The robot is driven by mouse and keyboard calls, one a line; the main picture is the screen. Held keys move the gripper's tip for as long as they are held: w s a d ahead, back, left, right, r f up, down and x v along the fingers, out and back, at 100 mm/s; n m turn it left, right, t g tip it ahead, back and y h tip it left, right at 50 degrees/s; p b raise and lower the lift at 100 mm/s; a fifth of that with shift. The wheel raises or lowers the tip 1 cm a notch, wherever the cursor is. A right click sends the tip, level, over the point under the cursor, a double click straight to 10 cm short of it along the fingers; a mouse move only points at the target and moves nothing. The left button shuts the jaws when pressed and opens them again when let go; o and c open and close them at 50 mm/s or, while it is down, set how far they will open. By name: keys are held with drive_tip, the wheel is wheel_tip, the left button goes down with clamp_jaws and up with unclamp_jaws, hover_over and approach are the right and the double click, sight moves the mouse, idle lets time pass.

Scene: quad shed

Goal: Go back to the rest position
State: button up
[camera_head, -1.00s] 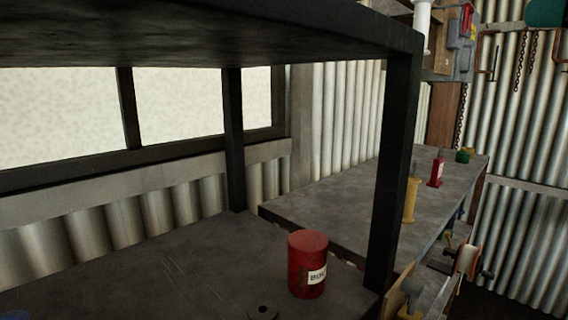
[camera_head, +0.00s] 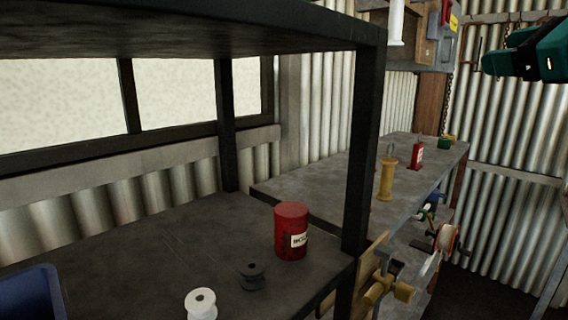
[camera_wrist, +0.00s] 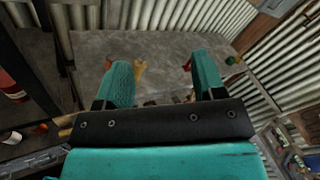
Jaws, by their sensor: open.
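My gripper (camera_wrist: 162,68) shows in the wrist view with its two teal fingers spread apart and nothing held between them. The grey bench top lies beyond the fingers. In the head view, a teal part of my arm (camera_head: 530,58) hangs high at the upper right, clear of the shelf and the bench.
A black-framed shelf holds a red can (camera_head: 291,232), a black spool (camera_head: 251,275), a white spool (camera_head: 201,304) and a blue bin (camera_head: 28,300). A dark post (camera_head: 363,150) stands between.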

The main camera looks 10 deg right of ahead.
drive_tip(key=w+a+f+n+g, duration=0.2)
drive_tip(key=f+n, duration=0.2)
drive_tip(key=f, duration=0.3)
drive_tip(key=w+a+f+n+g, duration=0.2)
drive_tip(key=a+f+n+g, duration=0.15)
drive_tip(key=f, duration=0.35)
drive_tip(key=s+a+f+n+g+h, duration=0.1)
drive_tip(key=s+a+f+n+g, duration=0.2)
drive_tip(key=f+n, duration=0.4)
drive_tip(key=s+a+f+n+g, duration=0.25)
drive_tip(key=f+n, duration=0.25)
drive_tip(key=f, duration=0.5)
drive_tip(key=s+a+f+n+g+h, duration=0.2)
drive_tip(key=s+f+n+g, duration=0.1)
drive_tip(key=s+f+n, duration=0.5)
drive_tip(key=s+a+n+g+y+b, duration=0.1)
drive_tip(key=s+a+n+y+b, duration=0.1)
drive_tip(key=a, duration=0.5)
drive_tip(key=s+a+r+n+g+y+b, duration=0.1)
drive_tip(key=s+a+n+g+y+b, duration=0.1)
drive_tip(key=s+a+n+b, duration=0.3)
drive_tip(key=s+a+b, duration=0.1)
drive_tip(key=s+a, duration=0.1)
drive_tip(key=shift+s+b, duration=0.3)
drive_tip(key=shift+s, duration=0.05)
